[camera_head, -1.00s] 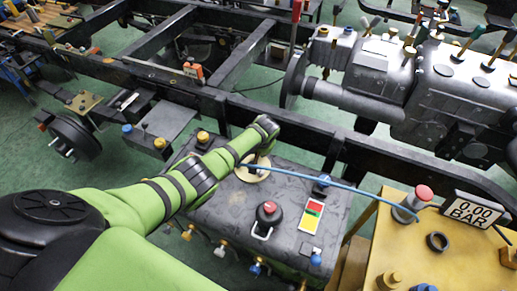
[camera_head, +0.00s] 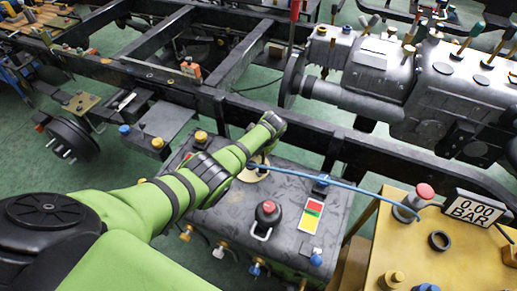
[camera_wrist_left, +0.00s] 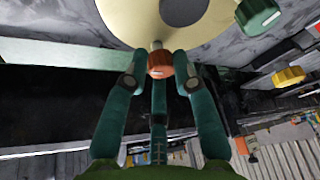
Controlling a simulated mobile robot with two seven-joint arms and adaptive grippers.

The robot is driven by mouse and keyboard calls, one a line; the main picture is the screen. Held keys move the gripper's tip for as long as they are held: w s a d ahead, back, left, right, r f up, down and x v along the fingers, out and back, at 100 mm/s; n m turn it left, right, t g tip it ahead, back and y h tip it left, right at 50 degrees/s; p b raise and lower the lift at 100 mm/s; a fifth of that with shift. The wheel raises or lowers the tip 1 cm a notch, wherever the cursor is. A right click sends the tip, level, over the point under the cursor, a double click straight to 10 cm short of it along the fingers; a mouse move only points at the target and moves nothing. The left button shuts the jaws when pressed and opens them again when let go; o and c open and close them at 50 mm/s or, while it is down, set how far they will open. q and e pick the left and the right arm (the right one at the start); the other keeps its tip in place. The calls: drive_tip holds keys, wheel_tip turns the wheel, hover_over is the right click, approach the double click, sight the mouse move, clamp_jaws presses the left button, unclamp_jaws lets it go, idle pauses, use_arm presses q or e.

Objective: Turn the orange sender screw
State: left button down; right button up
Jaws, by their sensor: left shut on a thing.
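The orange sender screw (camera_wrist_left: 159,63) is a small orange-red knob on a short pin at the edge of a pale cream disc (camera_wrist_left: 125,18) in the left wrist view. My left gripper (camera_wrist_left: 160,72) has its green fingers around the knob and is shut on it. In the head view the cream disc (camera_head: 254,175) sits on top of the dark tank (camera_head: 285,205), partly covered by my green left arm. The screw and my left fingers are hidden there behind the arm. My right gripper is in neither view.
A green knob (camera_wrist_left: 258,14) and a yellow knob (camera_wrist_left: 289,76) lie right of the screw. A blue hose (camera_head: 365,190) crosses to the yellow bench (camera_head: 450,260). A black frame rail runs behind.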

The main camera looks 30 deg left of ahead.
use_arm(q)
drive_tip(key=c, duration=1.1)
unclamp_jaws()
drive_tip(key=shift+a, duration=0.25)
drive_tip(key=shift+o, duration=0.2)
drive_tip(key=shift+d, duration=0.1)
drive_tip(key=shift+s+d+r, duration=0.1)
drive_tip(key=shift+d+r, duration=0.2)
drive_tip(key=shift+r, duration=0.25)
drive_tip(key=v, duration=1)
drive_tip(key=shift+s+r, duration=0.2)
drive_tip(key=shift+r, duration=0.15)
